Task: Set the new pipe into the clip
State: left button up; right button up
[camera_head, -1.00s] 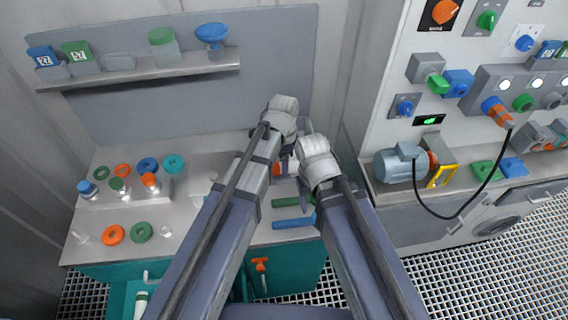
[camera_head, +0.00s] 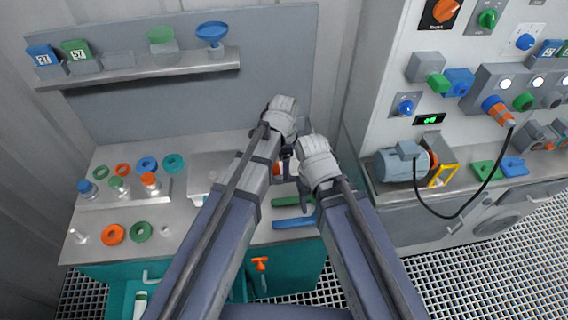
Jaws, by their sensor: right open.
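Two pipe-like bars lie on the bench in front of my arms: a green one (camera_head: 287,201) and a blue one (camera_head: 293,222), one behind the other. I cannot tell which is the new pipe. My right gripper (camera_head: 304,197) is open, pointing down by the right ends of these bars. My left gripper (camera_head: 287,165) reaches the bench just behind and left of it, mostly hidden by its own arm. The clip cannot be made out.
Coloured rings, an orange one (camera_head: 113,234) among them, and small capped vessels lie on the bench's left side. A shelf (camera_head: 150,72) runs along the back panel. A motor (camera_head: 398,162) and control panel (camera_head: 480,85) stand at the right.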

pick_arm(q)
jog(key=shift+r, duration=0.1)
notch_tip(320, 180, up, 8)
jog(key=p, duration=0.8)
jog(key=shift+f, duration=0.2)
pick_arm(e)
notch_tip(320, 180, up, 8)
jog(key=shift+f, duration=0.15)
